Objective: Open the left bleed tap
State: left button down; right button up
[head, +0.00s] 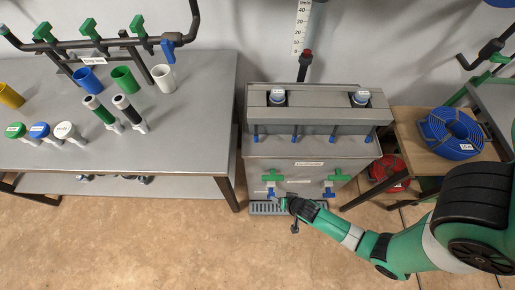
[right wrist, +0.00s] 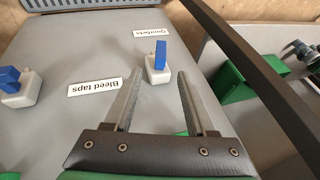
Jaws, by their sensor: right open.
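The left bleed tap (head: 271,190) is a small white body with a blue handle, low on the front of the grey manifold cabinet (head: 308,145). It also shows in the right wrist view (right wrist: 158,62), which looks turned over, beside an upside-down "Bleed taps" label (right wrist: 94,87). The other bleed tap (right wrist: 18,88) is at that view's left edge and at the lower right of the cabinet (head: 328,192). My right gripper (right wrist: 160,78) is open, its fingers pointing at the left tap. The tap lies at or just past the fingertips, not gripped. My left gripper is not in view.
Green-handled valves (head: 335,176) sit just above the bleed taps. A floor grate (head: 262,209) lies below. In the right wrist view a dark bar (right wrist: 255,75) runs close along the right. A bench (head: 190,130) with cups stands left, a blue hose coil (head: 450,132) right.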

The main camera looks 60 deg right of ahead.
aim_at(271, 193)
jog(key=b+x, duration=0.6)
jog(key=x, duration=0.5)
jog(key=shift+a+b, duration=0.1)
jog(key=shift+b, duration=0.25)
jog(key=shift+w+r, duration=0.1)
grip_shut()
